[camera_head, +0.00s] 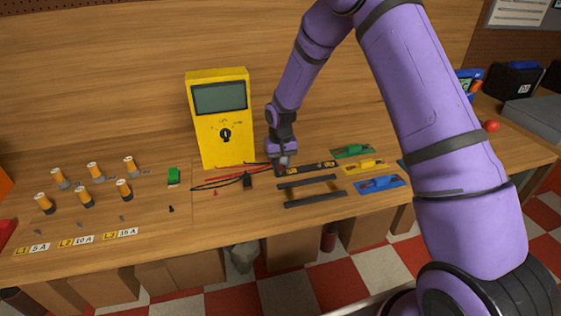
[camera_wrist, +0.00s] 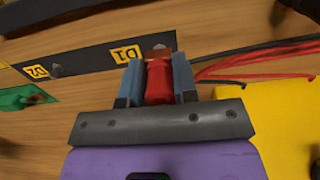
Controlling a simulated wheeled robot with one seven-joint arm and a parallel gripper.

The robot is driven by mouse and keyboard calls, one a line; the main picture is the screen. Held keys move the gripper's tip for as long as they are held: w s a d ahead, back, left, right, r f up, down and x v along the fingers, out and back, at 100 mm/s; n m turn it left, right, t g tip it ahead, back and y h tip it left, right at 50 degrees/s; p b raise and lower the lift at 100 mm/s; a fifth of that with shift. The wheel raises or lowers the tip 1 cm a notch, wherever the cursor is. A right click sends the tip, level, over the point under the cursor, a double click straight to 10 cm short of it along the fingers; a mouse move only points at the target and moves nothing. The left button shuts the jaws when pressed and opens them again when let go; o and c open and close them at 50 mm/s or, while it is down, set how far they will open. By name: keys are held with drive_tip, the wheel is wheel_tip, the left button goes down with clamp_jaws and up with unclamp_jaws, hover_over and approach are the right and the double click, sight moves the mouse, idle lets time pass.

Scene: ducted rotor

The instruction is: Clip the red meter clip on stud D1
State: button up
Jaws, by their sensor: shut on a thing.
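My gripper (camera_wrist: 158,85) is shut on the red meter clip (camera_wrist: 158,84), with a blue-grey finger on each side of it. The clip's brownish jaw end lies over the dark strip beside the D1 label (camera_wrist: 126,53). A small grey tip just past the jaws may be stud D1; whether the jaws grip it I cannot tell. Stud D2 (camera_wrist: 57,71) stands bare by its label. In the head view my gripper (camera_head: 283,161) is low at the left end of the dark strip (camera_head: 310,169), mostly covering the clip.
The yellow meter (camera_head: 225,135) stands behind, left of my gripper. Red and black leads run on the bench near a black clip (camera_head: 248,180). Green (camera_head: 352,151), yellow (camera_head: 365,164) and blue (camera_head: 380,183) pieces lie right. Several orange-and-black cylinders stand left.

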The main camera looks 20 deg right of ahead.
drive_tip(key=shift+f, duration=0.55)
drive_tip(key=o, duration=1)
drive_tip(key=shift+r, duration=0.1)
wheel_tip(320, 180, up, 11)
drive_tip(key=shift+f, duration=0.2)
